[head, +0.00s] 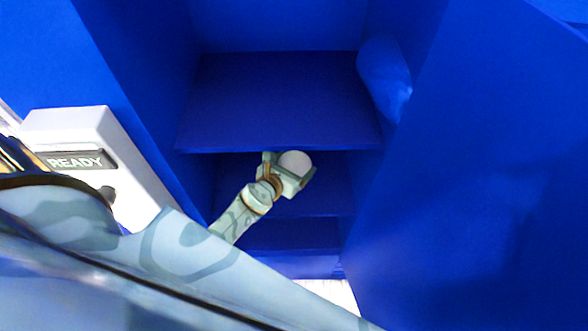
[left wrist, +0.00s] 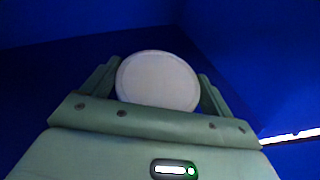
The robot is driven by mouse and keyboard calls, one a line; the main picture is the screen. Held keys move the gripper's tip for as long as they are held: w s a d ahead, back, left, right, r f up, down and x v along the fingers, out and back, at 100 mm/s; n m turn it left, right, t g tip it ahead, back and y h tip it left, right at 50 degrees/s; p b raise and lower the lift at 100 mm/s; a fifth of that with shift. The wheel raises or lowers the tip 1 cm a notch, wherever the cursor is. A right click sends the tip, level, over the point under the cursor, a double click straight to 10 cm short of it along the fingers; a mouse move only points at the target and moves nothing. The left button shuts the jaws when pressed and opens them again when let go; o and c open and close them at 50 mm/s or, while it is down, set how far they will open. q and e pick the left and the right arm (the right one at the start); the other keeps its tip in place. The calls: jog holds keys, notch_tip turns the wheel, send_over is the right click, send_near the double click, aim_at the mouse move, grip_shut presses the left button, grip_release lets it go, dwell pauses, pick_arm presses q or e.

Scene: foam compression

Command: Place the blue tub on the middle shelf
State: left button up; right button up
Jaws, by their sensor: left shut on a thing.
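My left gripper (head: 287,169) reaches up from the lower left to the blue cabinet's shelves and is shut on a round tub (head: 295,160). Only the tub's pale grey-white top shows clearly; its side colour is hidden. In the left wrist view the tub (left wrist: 158,80) sits between the two green fingers, its top facing the camera. In the head view it appears just below the front edge of the upper shelf (head: 280,100), before the opening over the middle shelf (head: 325,203). I cannot tell how deep inside it is. My right gripper is not in view.
A lower shelf (head: 290,234) lies below. A rounded blue object (head: 385,78) stands at the upper shelf's right side. A large blue panel (head: 470,190) fills the right. A white box reading READY (head: 85,135) is at left. The visible middle shelf looks clear.

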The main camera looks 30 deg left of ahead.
pick_arm(q)
jog(key=shift+w+r, duration=0.1)
jog(key=o, duration=1.1)
jog(key=shift+c, duration=0.2)
jog(key=shift+s+r+p, duration=0.1)
jog(key=shift+s+p, duration=0.25)
jog(key=p+v, duration=0.2)
jog(key=v, duration=0.8)
jog(key=shift+s, duration=0.15)
jog(key=shift+s+a+r, duration=0.1)
jog(key=shift+s+r, duration=0.15)
jog(key=shift+s, duration=0.3)
